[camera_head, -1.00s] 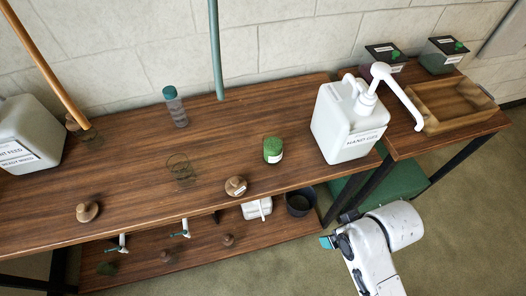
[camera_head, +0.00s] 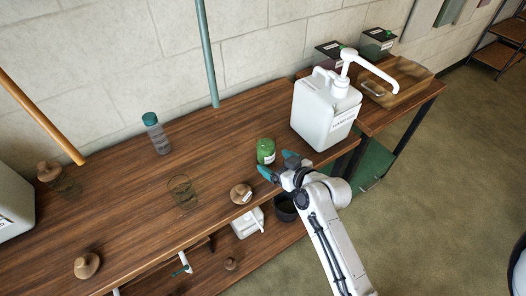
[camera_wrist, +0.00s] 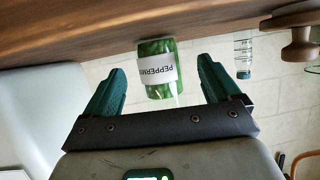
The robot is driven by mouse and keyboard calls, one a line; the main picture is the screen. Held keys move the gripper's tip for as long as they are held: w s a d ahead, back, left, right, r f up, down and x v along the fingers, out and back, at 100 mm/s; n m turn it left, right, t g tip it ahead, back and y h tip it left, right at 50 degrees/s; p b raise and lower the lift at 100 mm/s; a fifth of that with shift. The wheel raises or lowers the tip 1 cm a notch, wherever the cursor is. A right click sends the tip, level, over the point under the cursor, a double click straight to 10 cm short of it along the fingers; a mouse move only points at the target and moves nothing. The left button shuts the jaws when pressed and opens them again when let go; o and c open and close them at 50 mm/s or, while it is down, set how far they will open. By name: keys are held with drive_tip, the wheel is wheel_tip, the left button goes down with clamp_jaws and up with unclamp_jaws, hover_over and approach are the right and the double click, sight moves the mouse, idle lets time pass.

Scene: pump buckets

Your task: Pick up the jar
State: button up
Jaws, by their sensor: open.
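A small green jar (camera_head: 265,150) with a white label stands on the wooden table near its front edge, left of the large white pump jug. In the wrist view the jar (camera_wrist: 157,68) shows upside down, its label partly readable as "PEPPERM". My gripper (camera_head: 280,167) is at the table's front edge, just in front of the jar. In the wrist view its two teal fingers (camera_wrist: 160,92) are spread apart, with the jar seen between and beyond them. The gripper is open and holds nothing. Whether the fingertips reach beside the jar is hard to tell.
The white pump jug (camera_head: 325,113) stands close to the right of the jar. A wooden knob-topped lid (camera_head: 241,194) lies to the front left, with a glass (camera_head: 182,190) beyond it. A clear bottle (camera_head: 156,134) with a teal cap stands farther back. The table (camera_head: 120,190) between is clear.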

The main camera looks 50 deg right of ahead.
sight(271, 156)
drive_tip(key=shift+r+p+x, duration=0.15)
drive_tip(key=shift+p+x, duration=0.2)
drive_tip(key=shift+x, duration=1.15)
drive_tip(key=shift+r+p+x, duration=0.2)
drive_tip(key=shift+p+x, duration=0.1)
drive_tip(key=shift+x, duration=1.15)
drive_tip(key=shift+w+d, duration=0.1)
drive_tip(key=shift+d, duration=0.1)
drive_tip(key=c, duration=1.3)
drive_tip(key=shift+r, duration=0.1)
